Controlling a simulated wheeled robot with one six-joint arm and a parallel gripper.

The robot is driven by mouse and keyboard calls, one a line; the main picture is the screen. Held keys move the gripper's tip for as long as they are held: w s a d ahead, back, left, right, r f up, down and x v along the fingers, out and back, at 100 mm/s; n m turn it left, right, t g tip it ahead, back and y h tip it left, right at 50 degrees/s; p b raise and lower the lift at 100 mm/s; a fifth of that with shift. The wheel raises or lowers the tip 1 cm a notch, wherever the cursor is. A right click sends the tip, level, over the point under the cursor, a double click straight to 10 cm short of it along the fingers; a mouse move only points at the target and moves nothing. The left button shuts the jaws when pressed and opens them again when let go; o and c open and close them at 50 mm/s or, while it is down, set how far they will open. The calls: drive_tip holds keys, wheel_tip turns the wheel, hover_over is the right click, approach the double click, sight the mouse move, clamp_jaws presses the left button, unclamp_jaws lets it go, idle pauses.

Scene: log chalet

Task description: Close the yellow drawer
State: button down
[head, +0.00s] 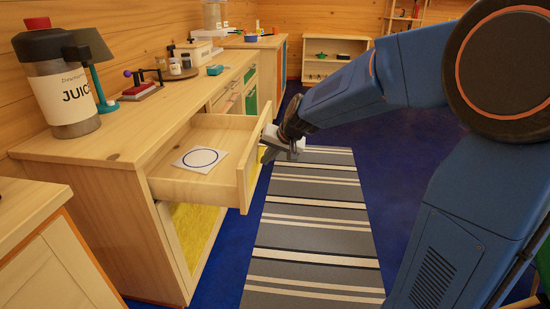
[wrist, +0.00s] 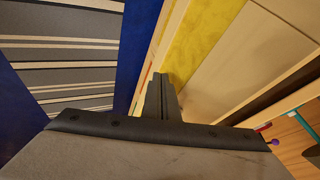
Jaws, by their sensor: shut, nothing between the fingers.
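The open drawer (head: 208,160) juts out from the wooden cabinet in the head view, below the countertop. Its inside is bare wood, and its outer front face is turned away from the head camera. My gripper (head: 292,146) is at the outer side of the drawer front, near its far end; I cannot tell whether it touches. In the wrist view my shut, empty fingers (wrist: 160,98) lie beside pale wood and a yellow panel (wrist: 200,40). I cannot tell whether that panel is the drawer's face.
A white card with a blue circle (head: 200,159) lies in the drawer. A yellow panel (head: 197,232) is below it. A juice dispenser (head: 62,85) and a teal lamp (head: 92,62) stand on the countertop (head: 125,138). A striped rug (head: 315,222) covers clear floor in front.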

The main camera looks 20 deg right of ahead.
drive_tip(key=shift+w+a, duration=0.15)
drive_tip(key=shift+a, duration=0.1)
drive_tip(key=w+a, duration=0.3)
drive_tip(key=a, duration=0.5)
drive_tip(key=w+a, duration=0.3)
drive_tip(key=a, duration=0.5)
drive_tip(key=w+a, duration=0.4)
drive_tip(key=a, duration=0.4)
